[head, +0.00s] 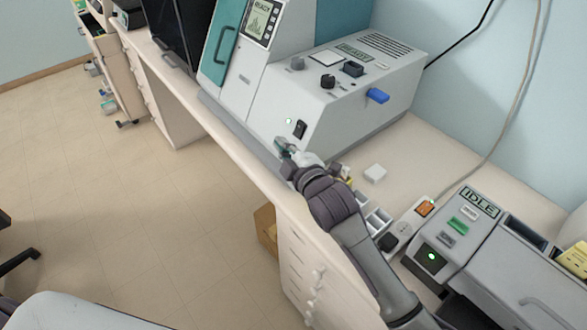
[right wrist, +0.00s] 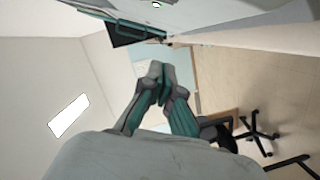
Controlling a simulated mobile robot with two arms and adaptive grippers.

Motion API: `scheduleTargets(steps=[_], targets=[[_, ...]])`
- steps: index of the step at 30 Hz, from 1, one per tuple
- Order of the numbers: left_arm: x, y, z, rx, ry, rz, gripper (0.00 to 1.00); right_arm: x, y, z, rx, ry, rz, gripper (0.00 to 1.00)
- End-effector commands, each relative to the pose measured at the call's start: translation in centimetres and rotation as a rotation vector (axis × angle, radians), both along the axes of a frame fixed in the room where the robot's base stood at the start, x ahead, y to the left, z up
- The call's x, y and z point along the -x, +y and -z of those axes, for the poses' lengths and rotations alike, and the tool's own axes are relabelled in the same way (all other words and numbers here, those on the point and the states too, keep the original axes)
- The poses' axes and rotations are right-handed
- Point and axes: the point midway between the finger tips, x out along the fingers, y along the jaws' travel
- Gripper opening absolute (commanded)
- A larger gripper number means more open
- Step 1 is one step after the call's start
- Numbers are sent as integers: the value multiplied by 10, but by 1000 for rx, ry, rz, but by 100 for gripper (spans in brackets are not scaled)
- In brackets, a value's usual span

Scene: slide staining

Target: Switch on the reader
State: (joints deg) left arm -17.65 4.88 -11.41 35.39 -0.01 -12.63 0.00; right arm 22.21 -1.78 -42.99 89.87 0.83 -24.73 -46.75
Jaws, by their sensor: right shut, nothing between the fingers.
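The large white-and-teal machine (head: 340,100), which I take to be the reader, stands on the bench. Its small screen (head: 262,20) is lit, with a line of text and a graph. On its lower front are a black rocker switch (head: 300,128) and a lit green lamp (head: 289,121). My right gripper (head: 281,145) is shut and empty, in front of the machine just below the lamp and switch. Contact cannot be told. In the right wrist view its fingertips (right wrist: 157,72) are together. My left gripper is out of view.
A second grey device (head: 455,240) reading "IDLE" stands at the right with a green light. A blue knob (head: 377,95) sticks out of the machine. Floor is open at left.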

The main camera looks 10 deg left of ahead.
Motion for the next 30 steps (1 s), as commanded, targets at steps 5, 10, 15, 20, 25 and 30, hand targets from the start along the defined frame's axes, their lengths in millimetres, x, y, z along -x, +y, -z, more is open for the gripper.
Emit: scheduleTargets(steps=[5, 10, 15, 20, 25, 30], targets=[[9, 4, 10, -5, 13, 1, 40, 19, -17, 1, 3, -2, 3, 0], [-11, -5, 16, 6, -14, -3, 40, 41, -35, -1, 1, -2, 1, 0], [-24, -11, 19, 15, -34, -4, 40, 58, -48, -4, 3, -1, 1, 0], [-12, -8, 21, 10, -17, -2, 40, 65, -53, -7, 1, -2, 1, 0], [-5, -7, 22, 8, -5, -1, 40, 66, -54, -7, 1, 0, 1, 0], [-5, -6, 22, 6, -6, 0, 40, 66, -53, -7, 1, -1, 1, 0]])
